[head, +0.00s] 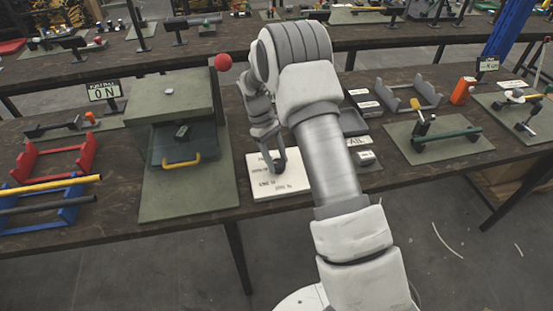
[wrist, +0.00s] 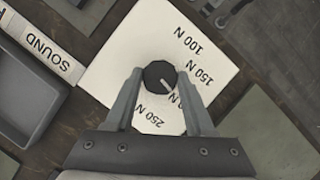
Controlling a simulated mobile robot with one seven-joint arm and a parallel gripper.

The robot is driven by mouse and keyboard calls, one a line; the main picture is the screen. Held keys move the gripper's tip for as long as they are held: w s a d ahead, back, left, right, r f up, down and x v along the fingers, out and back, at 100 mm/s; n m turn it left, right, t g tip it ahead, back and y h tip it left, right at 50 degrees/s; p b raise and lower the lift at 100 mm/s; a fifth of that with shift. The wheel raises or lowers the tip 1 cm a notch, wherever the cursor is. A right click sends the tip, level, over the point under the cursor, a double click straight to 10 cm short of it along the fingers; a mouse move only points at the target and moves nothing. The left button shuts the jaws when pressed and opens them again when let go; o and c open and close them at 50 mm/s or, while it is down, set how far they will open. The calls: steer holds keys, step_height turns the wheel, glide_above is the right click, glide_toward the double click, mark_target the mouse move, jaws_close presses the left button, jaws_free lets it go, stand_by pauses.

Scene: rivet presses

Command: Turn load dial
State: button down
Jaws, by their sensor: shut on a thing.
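The load dial (wrist: 159,72) is a dark round knob on a white plate (wrist: 115,72) in the wrist view. Labels on the plate read 100 N, 150 N and 250 N; another label between 150 N and 250 N is partly hidden by a finger. The dial's pale pointer line points to the lower right, toward that partly hidden label. My gripper (wrist: 159,78) has one finger on each side of the dial and is shut on it. In the head view my gripper (head: 278,168) reaches down onto the white plate (head: 262,188); the dial is hard to make out there.
The rivet press (head: 170,100) with a yellow handle (head: 182,161) and red ball (head: 223,62) stands left of the plate. A grey tray (wrist: 25,95) and a "SOUND" label (wrist: 40,47) lie beside the plate.

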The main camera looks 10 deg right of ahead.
mark_target(282, 165)
stand_by(0.3)
steer(key=shift+c, duration=1.3)
jaws_free()
steer(key=shift+r, duration=0.1)
steer(key=shift+r, duration=0.3)
step_height(282, 165, up, 3)
steer(key=shift+r, duration=0.1)
steer(key=s+d+r, duration=0.6)
steer(key=d+r, duration=0.1)
steer(key=d, duration=0.3)
steer(key=shift+b, duration=0.3)
